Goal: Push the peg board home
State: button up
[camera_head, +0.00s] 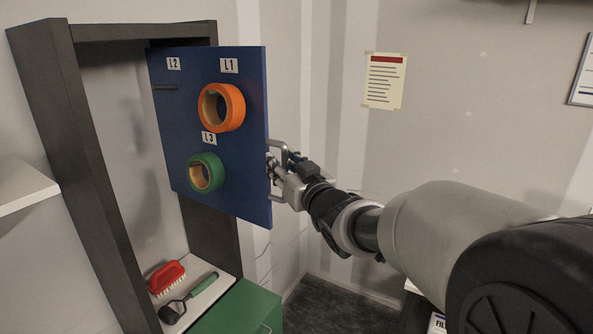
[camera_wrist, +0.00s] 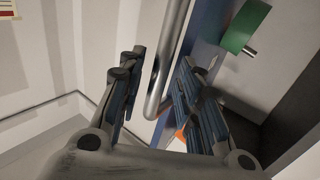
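The blue peg board (camera_head: 176,137) stands out from a dark grey upright frame (camera_head: 78,150) in the head view. An orange roll (camera_head: 238,107) hangs by label L1 and a green roll (camera_head: 217,170) by label L3. The peg by L2 (camera_head: 164,88) is bare. A silver handle (camera_head: 279,143) sits on the board's right edge. My gripper (camera_head: 279,166) is at this handle. In the wrist view the handle bar (camera_wrist: 168,62) runs between the two parted fingers of my gripper (camera_wrist: 158,75), with a visible gap on the left side. The green roll (camera_wrist: 243,25) also shows there.
A red brush (camera_head: 165,277) and a green-handled tool (camera_head: 190,298) lie on a pale shelf at the frame's foot. A green box (camera_head: 238,310) stands beside them. A white shelf (camera_head: 22,186) juts in at left.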

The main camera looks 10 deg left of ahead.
jog(key=v, duration=1.1)
jog(key=shift+s+d, duration=0.25)
jog(key=shift+s, duration=0.05)
